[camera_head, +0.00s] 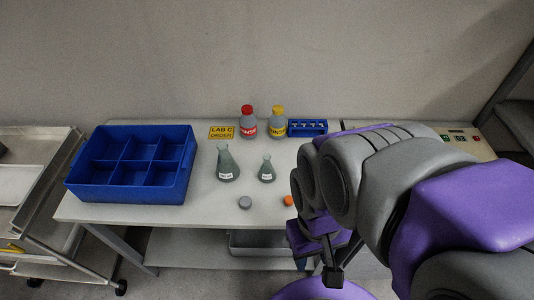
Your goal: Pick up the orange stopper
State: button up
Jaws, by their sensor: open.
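The orange stopper (288,200) is a small round piece lying on the white table near its front edge, just left of my arm. A grey stopper (244,202) lies to its left. My gripper (333,276) hangs at the lower middle of the picture, below and to the right of the orange stopper and in front of the table edge. It is apart from the stopper and holds nothing that I can see. My arm covers the right part of the table.
Two glass flasks (227,163) (266,170) stand behind the stoppers. A red-capped bottle (248,123), a yellow-capped bottle (277,123) and a blue rack (307,128) stand farther back. A blue divided bin (80,178) fills the table's left side. A metal cart (48,190) stands at the left.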

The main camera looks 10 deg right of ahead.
aim_at(288, 199)
jog(key=j+z, duration=0.25)
jog(key=j, duration=0.65)
jog(key=j+z, duration=0.25)
jog(key=j, duration=0.65)
jog(key=z, duration=1.2)
jog(key=i+j, duration=0.05)
